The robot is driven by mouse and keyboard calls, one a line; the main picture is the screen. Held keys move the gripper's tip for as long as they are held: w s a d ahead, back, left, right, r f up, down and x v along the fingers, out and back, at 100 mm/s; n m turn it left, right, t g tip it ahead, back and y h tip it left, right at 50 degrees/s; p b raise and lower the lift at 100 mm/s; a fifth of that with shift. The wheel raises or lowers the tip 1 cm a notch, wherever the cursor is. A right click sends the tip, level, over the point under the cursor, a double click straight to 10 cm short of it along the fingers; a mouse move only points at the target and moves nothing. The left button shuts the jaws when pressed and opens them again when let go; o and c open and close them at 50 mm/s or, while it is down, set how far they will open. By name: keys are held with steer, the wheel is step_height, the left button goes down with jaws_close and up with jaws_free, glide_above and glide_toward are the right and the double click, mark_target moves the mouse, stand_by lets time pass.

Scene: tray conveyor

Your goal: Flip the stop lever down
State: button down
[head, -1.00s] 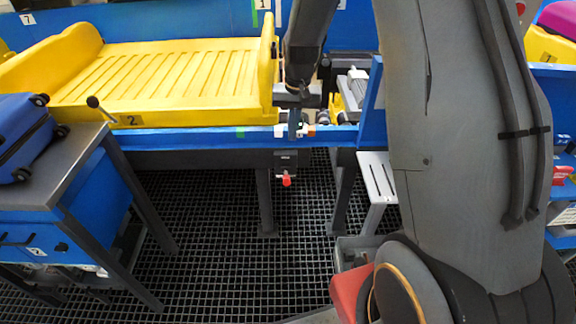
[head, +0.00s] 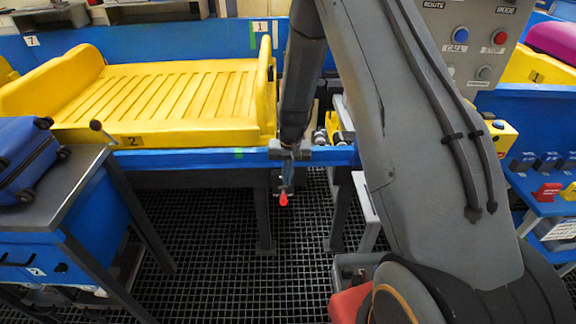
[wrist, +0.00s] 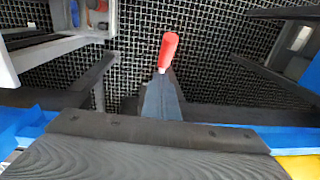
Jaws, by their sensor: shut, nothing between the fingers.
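The stop lever has a red handle (head: 283,199) and hangs below the front rail of the conveyor. In the wrist view the red handle (wrist: 169,50) sticks out just beyond my fingertips. My gripper (head: 287,184) is shut and empty, pointing down in front of the rail, directly above the handle in the head view. In the wrist view my gripper (wrist: 161,92) overlaps the base of the lever, hiding it. I cannot tell whether they touch.
A yellow tray (head: 150,141) rests on the blue conveyor (head: 190,160). At left a grey-topped table (head: 72,180) carries a blue suitcase (head: 22,160). A control panel (head: 470,40) stands at upper right. Dark grating floor (head: 205,250) is open below the rail.

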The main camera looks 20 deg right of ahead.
mark_target(284, 196)
steer(key=shift+s+a+f+p, duration=0.3)
steer(key=shift+s+f, duration=0.15)
steer(key=shift+f, duration=0.2)
steer(key=shift+s+a+f+p, duration=0.3)
steer(key=shift+s+f, duration=0.1)
steer(key=shift+f, duration=0.25)
steer(key=shift+s+f, duration=0.1)
steer(key=shift+f, duration=0.05)
